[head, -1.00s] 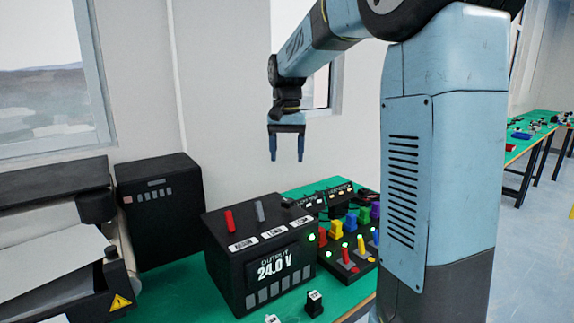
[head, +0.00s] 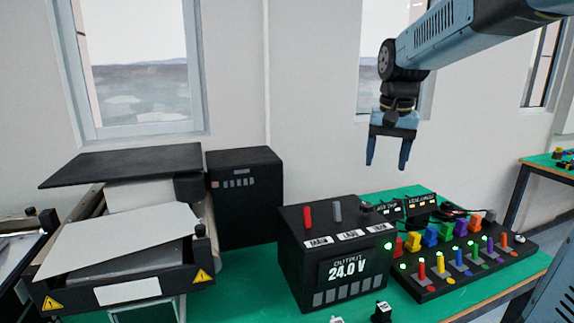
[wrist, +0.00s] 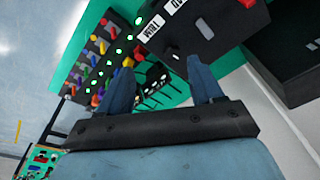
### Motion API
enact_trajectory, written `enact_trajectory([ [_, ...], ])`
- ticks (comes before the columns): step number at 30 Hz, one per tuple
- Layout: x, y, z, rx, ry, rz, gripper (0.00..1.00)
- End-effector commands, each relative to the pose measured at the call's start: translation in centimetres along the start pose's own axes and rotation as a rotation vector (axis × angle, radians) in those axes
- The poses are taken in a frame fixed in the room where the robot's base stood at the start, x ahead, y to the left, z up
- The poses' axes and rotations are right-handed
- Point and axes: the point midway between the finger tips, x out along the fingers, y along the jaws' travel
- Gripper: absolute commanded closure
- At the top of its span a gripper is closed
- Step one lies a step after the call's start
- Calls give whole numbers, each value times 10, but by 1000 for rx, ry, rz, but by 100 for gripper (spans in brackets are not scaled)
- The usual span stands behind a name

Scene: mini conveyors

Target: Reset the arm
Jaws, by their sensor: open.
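My gripper (head: 388,152) hangs in the air with its fingers pointing down, above and behind the black power supply box in the head view. Its two blue fingers are spread apart with nothing between them. In the wrist view my gripper (wrist: 165,85) also shows both fingers apart and empty. The arm comes in from the upper right of the head view.
The power supply (head: 333,262) reads 24.0 V on the green table (head: 240,295). To its right is a panel (head: 450,283) with coloured plugs and switches. A black box (head: 245,200) and a mini conveyor (head: 120,245) stand left.

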Motion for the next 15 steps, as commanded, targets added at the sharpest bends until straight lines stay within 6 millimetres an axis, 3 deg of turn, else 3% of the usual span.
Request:
enact_trajectory([
  [7,-9,21,64,-92,109,-28,34],
  [15,-1,42,129,-192,226,-45,34],
])
